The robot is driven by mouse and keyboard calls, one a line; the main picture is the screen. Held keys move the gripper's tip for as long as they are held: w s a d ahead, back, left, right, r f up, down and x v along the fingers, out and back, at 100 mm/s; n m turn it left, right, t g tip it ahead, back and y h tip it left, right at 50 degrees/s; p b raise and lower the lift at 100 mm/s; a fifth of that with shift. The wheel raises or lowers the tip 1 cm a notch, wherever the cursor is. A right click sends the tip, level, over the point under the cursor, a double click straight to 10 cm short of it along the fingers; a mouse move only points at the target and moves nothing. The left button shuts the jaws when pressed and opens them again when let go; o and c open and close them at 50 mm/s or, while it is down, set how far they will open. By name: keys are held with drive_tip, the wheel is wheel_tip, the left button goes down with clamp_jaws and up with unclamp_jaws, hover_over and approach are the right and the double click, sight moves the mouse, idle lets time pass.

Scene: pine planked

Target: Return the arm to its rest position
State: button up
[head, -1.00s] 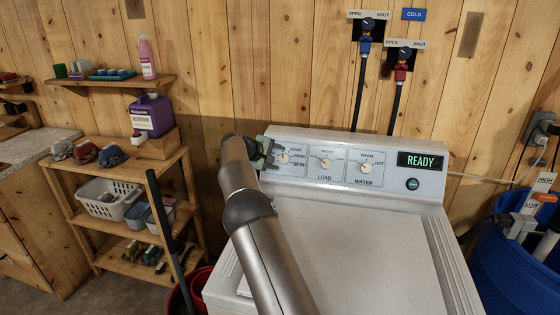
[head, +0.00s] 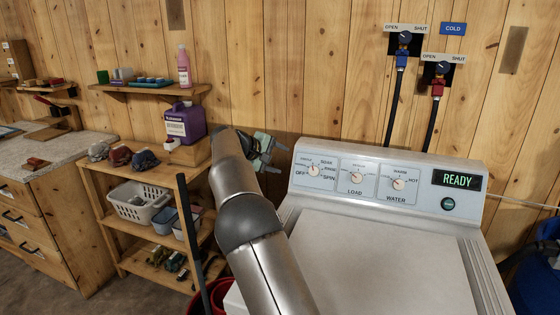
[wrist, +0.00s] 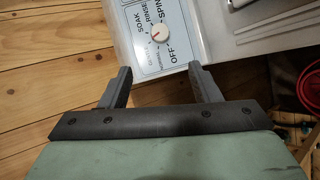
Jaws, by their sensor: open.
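My gripper (head: 267,147) is at the end of my raised arm, at the left end of the washer's control panel (head: 385,182) in the head view. In the wrist view my gripper (wrist: 162,80) shows two grey fingers spread apart with nothing between them. The cycle dial (wrist: 159,33) lies beyond the fingertips, apart from them; it also shows in the head view (head: 313,170). The panel display (head: 460,180) reads READY.
The washer (head: 390,260) fills the lower right. A wooden shelf unit (head: 150,178) at left holds a purple jug (head: 185,123), cloths and a white basket (head: 138,202). Two hose valves (head: 403,40) (head: 440,70) are on the plank wall. A red bucket (head: 219,294) stands beside the washer.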

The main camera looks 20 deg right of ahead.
drive_tip(key=s+d+f+m+g+y, duration=0.1)
drive_tip(key=s+y, duration=0.2)
drive_tip(key=s, duration=0.5)
drive_tip(key=s+d+f+m+g+y, duration=0.1)
drive_tip(key=s+f+m+y, duration=0.1)
drive_tip(key=s, duration=0.6)
drive_tip(key=s+a+f+y, duration=0.2)
drive_tip(key=s+a+f, duration=0.1)
drive_tip(key=s, duration=0.8)
drive_tip(key=s+a+f+m+g+y, duration=0.1)
drive_tip(key=s+a+f+y, duration=0.1)
drive_tip(key=s, duration=1)
drive_tip(key=s+a+f+m+g+y, duration=0.1)
drive_tip(key=s+a+f, duration=0.4)
drive_tip(key=s, duration=0.6)
drive_tip(key=shift+s+a+y, duration=0.4)
drive_tip(key=shift+a+y, duration=0.2)
drive_tip(key=shift+a, duration=0.25)
